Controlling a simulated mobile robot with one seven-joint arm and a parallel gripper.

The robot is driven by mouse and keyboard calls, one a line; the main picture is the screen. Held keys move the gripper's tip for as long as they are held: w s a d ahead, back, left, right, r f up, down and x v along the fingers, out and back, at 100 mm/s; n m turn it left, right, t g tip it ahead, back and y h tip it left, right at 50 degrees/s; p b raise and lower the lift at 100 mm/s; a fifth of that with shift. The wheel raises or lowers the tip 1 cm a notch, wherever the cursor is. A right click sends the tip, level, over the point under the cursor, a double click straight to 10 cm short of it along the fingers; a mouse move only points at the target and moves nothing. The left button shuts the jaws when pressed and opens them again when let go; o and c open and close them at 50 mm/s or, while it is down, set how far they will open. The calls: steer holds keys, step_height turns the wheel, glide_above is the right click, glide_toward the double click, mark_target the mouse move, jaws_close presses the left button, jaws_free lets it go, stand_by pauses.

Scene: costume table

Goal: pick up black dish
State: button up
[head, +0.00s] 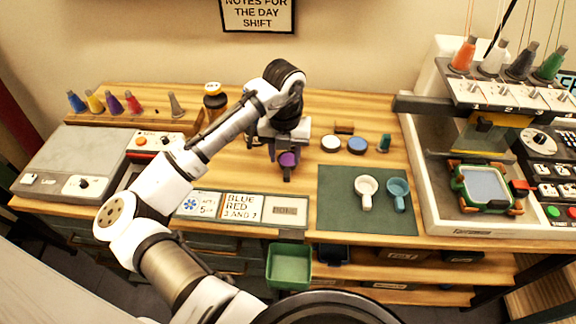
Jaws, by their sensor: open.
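My gripper (286,168) hangs over the middle of the table, pointing down near the left edge of the dark green mat. Its jaws are open, but the fingers are small and partly hidden by my wrist. A small purple round thing (288,159) shows at the fingers; I cannot tell whether it lies between them or behind them. No plainly black dish stands out on the tabletop. Two small round pieces with dark rims, one with a white top (330,144) and one with a blue top (358,146), sit right of my gripper.
The green mat (340,215) holds a white scoop-like cup (366,190) and a blue one (398,192). An embroidery machine (490,110) fills the right side. Thread cones and a grey machine (75,160) stand left. A green bin (289,266) sits below the front edge.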

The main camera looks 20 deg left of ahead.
mark_target(287, 170)
steer(key=f+p, duration=0.1)
steer(key=f, duration=0.4)
steer(key=shift+w+d+p, duration=0.1)
steer(key=shift+d+p, duration=0.1)
steer(key=shift+p, duration=0.15)
steer(key=shift+c, duration=0.4)
jaws_close()
